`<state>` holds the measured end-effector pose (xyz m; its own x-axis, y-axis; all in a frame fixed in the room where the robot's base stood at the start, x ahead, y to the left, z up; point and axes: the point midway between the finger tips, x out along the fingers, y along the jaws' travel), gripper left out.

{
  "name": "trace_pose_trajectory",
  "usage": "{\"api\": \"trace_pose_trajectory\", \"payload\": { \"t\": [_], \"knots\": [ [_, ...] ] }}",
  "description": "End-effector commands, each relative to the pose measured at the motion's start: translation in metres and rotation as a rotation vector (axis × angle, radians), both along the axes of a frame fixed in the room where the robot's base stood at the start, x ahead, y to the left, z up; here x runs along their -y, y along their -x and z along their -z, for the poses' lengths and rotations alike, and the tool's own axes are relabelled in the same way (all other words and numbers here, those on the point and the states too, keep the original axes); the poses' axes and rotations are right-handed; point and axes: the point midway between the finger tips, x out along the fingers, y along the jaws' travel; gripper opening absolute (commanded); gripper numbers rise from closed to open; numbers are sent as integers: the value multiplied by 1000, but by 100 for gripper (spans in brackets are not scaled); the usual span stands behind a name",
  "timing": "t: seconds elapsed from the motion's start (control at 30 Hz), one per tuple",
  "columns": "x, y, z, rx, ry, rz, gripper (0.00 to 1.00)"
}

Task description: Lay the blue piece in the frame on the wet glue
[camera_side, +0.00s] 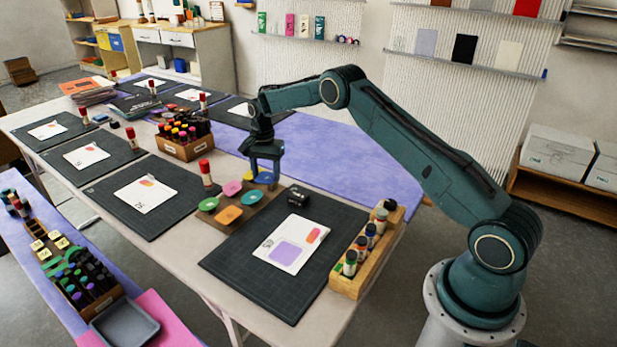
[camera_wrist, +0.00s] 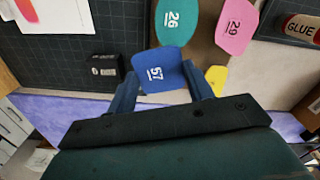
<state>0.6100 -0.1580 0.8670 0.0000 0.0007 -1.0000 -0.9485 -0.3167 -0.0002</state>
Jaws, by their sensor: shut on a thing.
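My gripper (camera_side: 264,168) is over the far end of a brown board (camera_side: 240,219) of coloured pieces. In the wrist view my gripper (camera_wrist: 164,88) is shut on the blue piece (camera_wrist: 157,68), which is marked 57. The blue piece (camera_side: 265,178) shows small and partly hidden below the fingers in the side view. A white sheet (camera_side: 293,267) lies on the nearest dark mat (camera_side: 240,263). It bears a purple rounded patch (camera_side: 285,251), possibly the wet glue, and a red-orange shape (camera_side: 313,235). My gripper is well beyond the sheet, towards the back.
Green, pink, orange and yellow pieces lie on the board. A red-capped glue stick (camera_side: 206,173) stands at its left. A small black block (camera_side: 299,196) sits between board and sheet. A wooden rack of bottles (camera_side: 366,250) borders the mat's right side.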

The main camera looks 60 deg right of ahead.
Motion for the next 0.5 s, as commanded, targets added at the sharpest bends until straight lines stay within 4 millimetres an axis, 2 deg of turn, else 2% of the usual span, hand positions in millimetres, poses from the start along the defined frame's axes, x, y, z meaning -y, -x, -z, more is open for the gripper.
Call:
{"api": "trace_pose_trajectory", "payload": {
  "t": [0.5],
  "knots": [
    [-68, 50, 3, 0, -2, -494, 41]
  ]
}}
